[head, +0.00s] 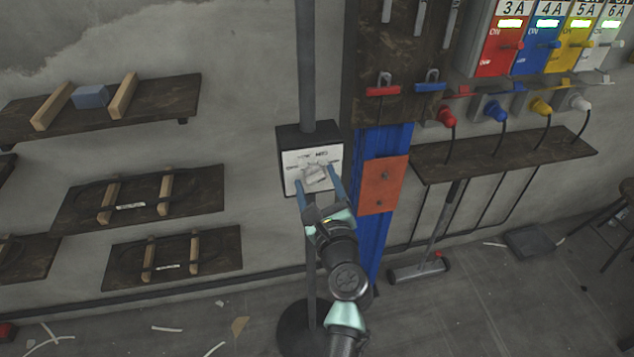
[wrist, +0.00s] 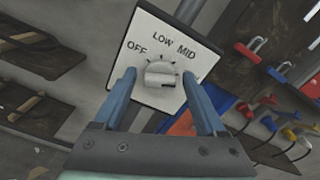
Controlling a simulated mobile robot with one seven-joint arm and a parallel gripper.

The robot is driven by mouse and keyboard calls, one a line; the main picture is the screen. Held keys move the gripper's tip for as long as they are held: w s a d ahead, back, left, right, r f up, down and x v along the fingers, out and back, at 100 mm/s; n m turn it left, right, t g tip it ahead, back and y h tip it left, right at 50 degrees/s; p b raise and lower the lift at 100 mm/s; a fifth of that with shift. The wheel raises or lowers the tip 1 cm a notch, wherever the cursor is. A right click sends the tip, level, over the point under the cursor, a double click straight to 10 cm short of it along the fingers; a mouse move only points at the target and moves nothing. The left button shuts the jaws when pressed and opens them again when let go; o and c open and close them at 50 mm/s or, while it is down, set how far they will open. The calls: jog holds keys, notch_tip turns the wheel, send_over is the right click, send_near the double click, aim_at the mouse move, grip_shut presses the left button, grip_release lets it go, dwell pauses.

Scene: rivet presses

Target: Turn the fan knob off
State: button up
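The fan knob (head: 316,173) is a pale grey dial on the white face of a dark control box (head: 294,136) fixed to a grey pole. In the wrist view the knob (wrist: 161,75) sits below the printed words OFF, LOW and MID. Any label further right is hidden by the right finger. I cannot tell surely which mark the knob points at. My gripper (head: 316,178) is open in front of the box, with one blue finger on each side of the knob. In the wrist view, gaps show between the knob and both fingers.
A blue post with an orange plate (head: 384,186) stands close right of the box. Wooden wall shelves (head: 160,95) are at left. Breaker switches and coloured plugs (head: 497,111) are at upper right. A round pole base (head: 296,325) is on the floor.

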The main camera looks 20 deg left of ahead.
grip_shut()
